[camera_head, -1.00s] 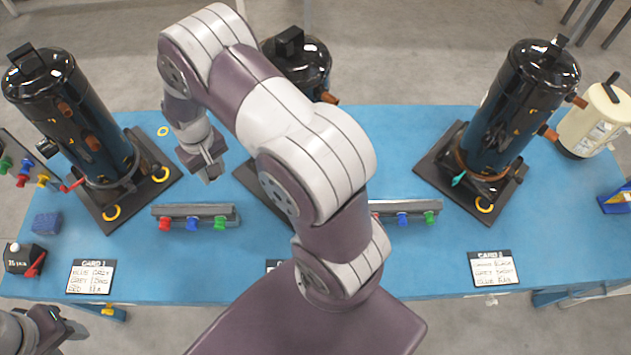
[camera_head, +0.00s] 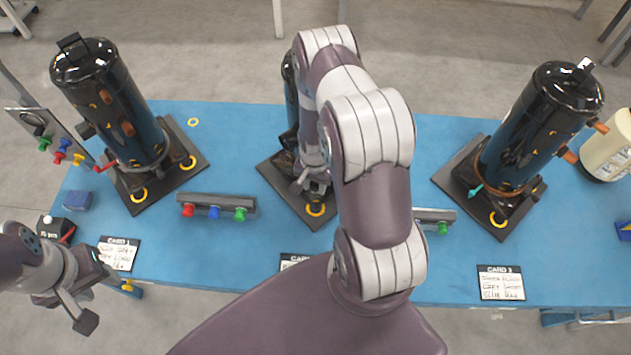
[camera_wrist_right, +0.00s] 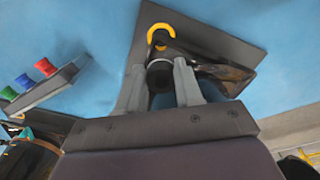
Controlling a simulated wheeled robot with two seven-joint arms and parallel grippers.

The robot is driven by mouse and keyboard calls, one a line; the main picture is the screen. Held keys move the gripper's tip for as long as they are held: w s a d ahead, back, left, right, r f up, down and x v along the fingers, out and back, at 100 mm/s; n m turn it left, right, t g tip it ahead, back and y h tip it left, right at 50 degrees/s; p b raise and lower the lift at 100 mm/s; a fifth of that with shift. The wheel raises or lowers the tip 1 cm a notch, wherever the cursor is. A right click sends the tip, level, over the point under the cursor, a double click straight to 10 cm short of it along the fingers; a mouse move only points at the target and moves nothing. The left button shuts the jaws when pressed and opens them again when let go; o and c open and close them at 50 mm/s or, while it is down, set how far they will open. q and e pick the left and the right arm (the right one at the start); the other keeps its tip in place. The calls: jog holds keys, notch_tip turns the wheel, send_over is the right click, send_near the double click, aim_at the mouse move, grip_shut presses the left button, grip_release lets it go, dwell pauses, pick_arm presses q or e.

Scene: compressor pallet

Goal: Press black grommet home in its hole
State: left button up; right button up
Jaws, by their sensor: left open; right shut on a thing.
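My right gripper (camera_wrist_right: 159,80) is shut on a small dark cylinder with a pale rim (camera_wrist_right: 159,74), likely the black grommet. In the right wrist view it is just short of a yellow ring (camera_wrist_right: 160,30) at a corner of the dark base plate (camera_wrist_right: 200,25). I cannot tell whether the cylinder touches anything below, and the hole itself is not clear. In the head view my right gripper (camera_head: 312,186) is at the middle compressor's plate (camera_head: 283,178), mostly hidden by my arm. My left gripper (camera_head: 95,300) is open and empty at the lower left, off the table's front edge.
Compressors stand on plates at left (camera_head: 115,110) and right (camera_head: 530,125). The middle one (camera_head: 291,95) is mostly behind my arm. A rack with red, blue and green pieces (camera_head: 215,204) lies left of the middle plate. Cards (camera_head: 501,283) line the front edge of the blue table.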

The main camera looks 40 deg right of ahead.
aim_at(315, 192)
jog(key=shift+f, duration=0.45)
notch_tip(315, 192, down, 4)
jog(key=b, duration=0.3)
jog(key=shift+b, duration=0.4)
jog(key=shift+w+f+b, duration=0.1)
jog(key=shift+f+b, duration=0.25)
jog(key=shift+f, duration=0.1)
jog(key=shift+f+b, duration=1)
jog(key=shift+f, duration=0.15)
jog(key=o, duration=1.1)
notch_tip(315, 192, up, 13)
jog(key=shift+f+b, duration=0.15)
jog(key=shift+b, duration=0.35)
